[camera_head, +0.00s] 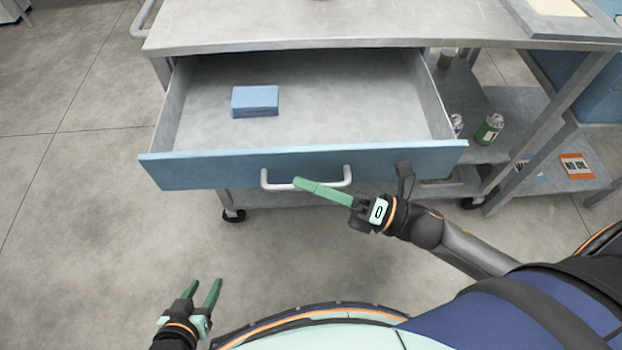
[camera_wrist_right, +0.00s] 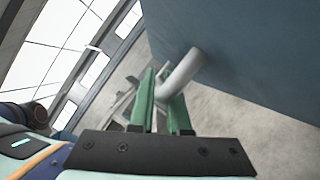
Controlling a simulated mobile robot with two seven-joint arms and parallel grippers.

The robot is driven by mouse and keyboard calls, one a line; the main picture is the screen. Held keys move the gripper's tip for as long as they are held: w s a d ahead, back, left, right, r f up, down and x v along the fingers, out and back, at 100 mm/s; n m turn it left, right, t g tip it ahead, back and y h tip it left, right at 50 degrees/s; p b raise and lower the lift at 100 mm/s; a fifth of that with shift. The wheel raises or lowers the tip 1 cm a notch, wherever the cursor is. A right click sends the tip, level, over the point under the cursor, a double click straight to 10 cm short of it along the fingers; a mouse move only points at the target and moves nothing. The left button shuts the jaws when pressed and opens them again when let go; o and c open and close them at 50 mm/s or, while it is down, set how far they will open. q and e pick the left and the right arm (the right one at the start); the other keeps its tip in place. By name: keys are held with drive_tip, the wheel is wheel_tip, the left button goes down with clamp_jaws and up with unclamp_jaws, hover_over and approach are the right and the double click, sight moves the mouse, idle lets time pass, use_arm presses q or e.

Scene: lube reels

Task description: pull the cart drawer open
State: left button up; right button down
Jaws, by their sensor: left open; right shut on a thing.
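The cart drawer (camera_head: 300,166) has a blue front and a grey metal inside, and it stands well out from under the cart top (camera_head: 330,24). Its pale bar handle (camera_head: 275,180) is on the front. My right gripper (camera_head: 302,184) is shut on the handle near its middle. In the right wrist view the green fingers (camera_wrist_right: 162,98) close around the pale handle (camera_wrist_right: 182,72), with the blue drawer front (camera_wrist_right: 250,50) beyond. My left gripper (camera_head: 202,294) is open and empty, low on the left, above the floor and apart from the cart.
A blue box-like block (camera_head: 255,101) lies inside the drawer. A green can (camera_head: 489,129) and other items stand on the lower shelf (camera_head: 505,108) at the right. Floor (camera_head: 90,250) on the left is clear. A caster wheel (camera_head: 233,215) shows under the drawer.

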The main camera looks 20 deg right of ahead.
drive_tip(key=c, duration=0.9)
unclamp_jaws()
drive_tip(key=shift+d, duration=0.1)
drive_tip(key=v, duration=1.2)
drive_tip(key=shift+s+d, duration=0.1)
